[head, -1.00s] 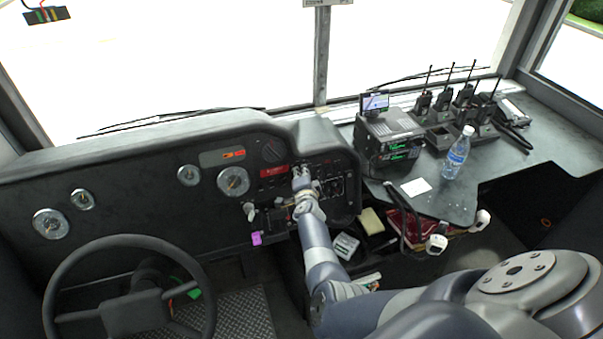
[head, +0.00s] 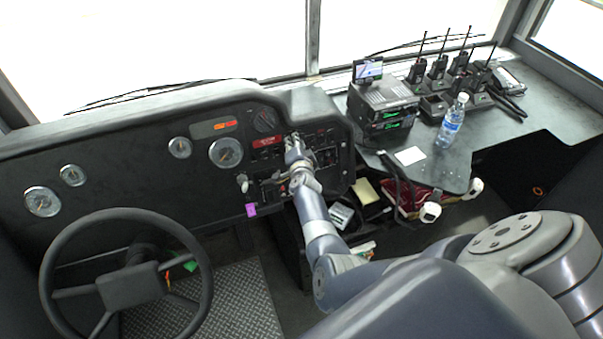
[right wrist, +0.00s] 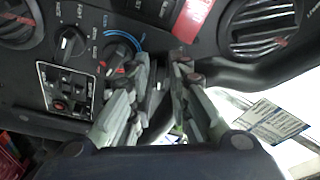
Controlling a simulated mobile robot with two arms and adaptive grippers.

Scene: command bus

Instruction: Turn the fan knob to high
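My right gripper (head: 294,142) is at the dashboard's switch panel (head: 325,150), right of the red label. In the right wrist view its two fingers (right wrist: 163,75) stand apart, with a narrow gap. A dark part with a pale line shows in the gap, mostly hidden; I cannot tell whether the fingers touch it. Just left are a round knob with a blue and red arc (right wrist: 116,55) and a black knob with a white pointer line (right wrist: 70,42). The small lettering is too blurred to tell for sure which knob is the fan knob. My left gripper is not in view.
A round air vent (right wrist: 265,25) and a red label (right wrist: 193,18) lie beside the fingers. The steering wheel (head: 125,215) is at left. A radio stack (head: 383,115), handheld radios and a water bottle (head: 452,122) stand on the side shelf at right.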

